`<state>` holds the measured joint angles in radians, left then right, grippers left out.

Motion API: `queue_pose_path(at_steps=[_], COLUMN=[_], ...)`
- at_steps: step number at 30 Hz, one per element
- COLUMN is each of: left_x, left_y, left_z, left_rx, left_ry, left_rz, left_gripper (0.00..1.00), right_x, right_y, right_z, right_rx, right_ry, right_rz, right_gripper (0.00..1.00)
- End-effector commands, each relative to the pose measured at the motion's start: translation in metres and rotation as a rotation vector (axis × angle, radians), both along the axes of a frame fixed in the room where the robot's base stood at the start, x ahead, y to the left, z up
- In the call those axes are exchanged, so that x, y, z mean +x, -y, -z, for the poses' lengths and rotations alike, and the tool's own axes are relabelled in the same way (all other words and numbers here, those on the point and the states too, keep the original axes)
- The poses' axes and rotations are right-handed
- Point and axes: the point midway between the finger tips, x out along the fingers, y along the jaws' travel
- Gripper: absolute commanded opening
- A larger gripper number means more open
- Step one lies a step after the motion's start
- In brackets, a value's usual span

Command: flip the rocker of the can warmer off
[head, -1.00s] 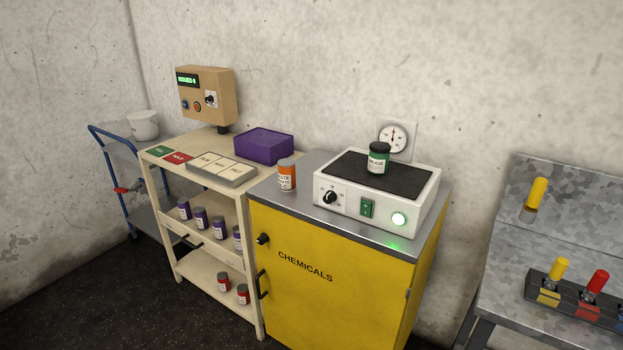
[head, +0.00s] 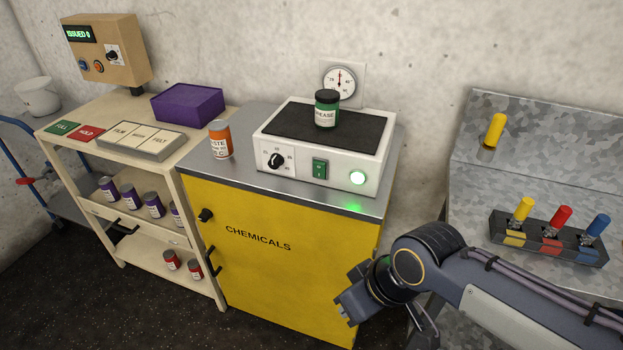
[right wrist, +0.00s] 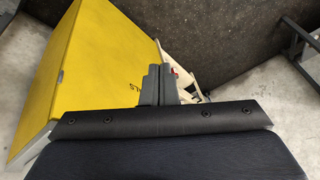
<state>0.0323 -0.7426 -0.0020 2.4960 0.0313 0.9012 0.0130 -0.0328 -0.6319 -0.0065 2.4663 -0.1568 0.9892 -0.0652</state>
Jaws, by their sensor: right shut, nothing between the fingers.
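The can warmer (head: 327,145) is a white box with a dark top, standing on the yellow cabinet. Its green rocker (head: 319,168) sits on the front face between a black knob (head: 276,160) and a lit green lamp (head: 357,178). A green grease can (head: 327,109) with a dark lid stands upright on the warmer's top. My right gripper (head: 347,308) is in front of the cabinet's right part, below and apart from the warmer. In the right wrist view its fingers (right wrist: 160,80) are together and empty. My left gripper is not in view.
An orange-labelled can (head: 220,139) stands left of the warmer on the yellow cabinet (head: 270,250). A shelf cart (head: 110,110) with a purple box (head: 188,103) is at left.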

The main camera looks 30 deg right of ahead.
Motion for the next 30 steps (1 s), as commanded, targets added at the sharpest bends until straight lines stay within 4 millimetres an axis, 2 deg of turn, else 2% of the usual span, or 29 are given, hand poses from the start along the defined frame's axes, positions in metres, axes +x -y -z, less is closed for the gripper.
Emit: queue_pose_path(at_steps=[1,4,7,10,13,15,18,21,23,30], left_x=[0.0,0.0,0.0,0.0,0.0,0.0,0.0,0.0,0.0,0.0], left_y=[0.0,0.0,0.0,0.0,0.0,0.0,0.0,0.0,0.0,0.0], left_z=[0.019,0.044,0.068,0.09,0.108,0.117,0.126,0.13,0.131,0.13], left_rx=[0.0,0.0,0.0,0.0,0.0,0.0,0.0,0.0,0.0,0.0], left_ry=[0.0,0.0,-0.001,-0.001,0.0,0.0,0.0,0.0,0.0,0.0], left_rz=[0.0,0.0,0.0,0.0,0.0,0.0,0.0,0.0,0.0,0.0], left_gripper=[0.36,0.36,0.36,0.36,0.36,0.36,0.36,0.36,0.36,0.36], right_x=[-0.001,0.005,0.035,0.085,0.137,0.166,0.193,0.206,0.209,0.211], right_y=[0.01,0.045,0.082,0.097,0.083,0.06,0.026,0.001,-0.007,-0.01], right_z=[0.028,0.061,0.072,0.062,0.041,0.026,0.01,0.0,-0.003,-0.007], right_rx=[-0.122,-0.446,-0.83,-1.228,-1.604,-1.833,-2.085,-2.238,-2.285,-2.31], right_ry=[-0.067,-0.216,-0.369,-0.506,-0.613,-0.667,-0.716,-0.738,-0.743,-0.746], right_rz=[-0.137,-0.468,-0.812,-1.093,-1.277,-1.346,-1.384,-1.383,-1.379,-1.374], right_gripper=[0.0,0.0,0.0,0.0,0.0,0.0,0.0,0.0,0.0,0.0])
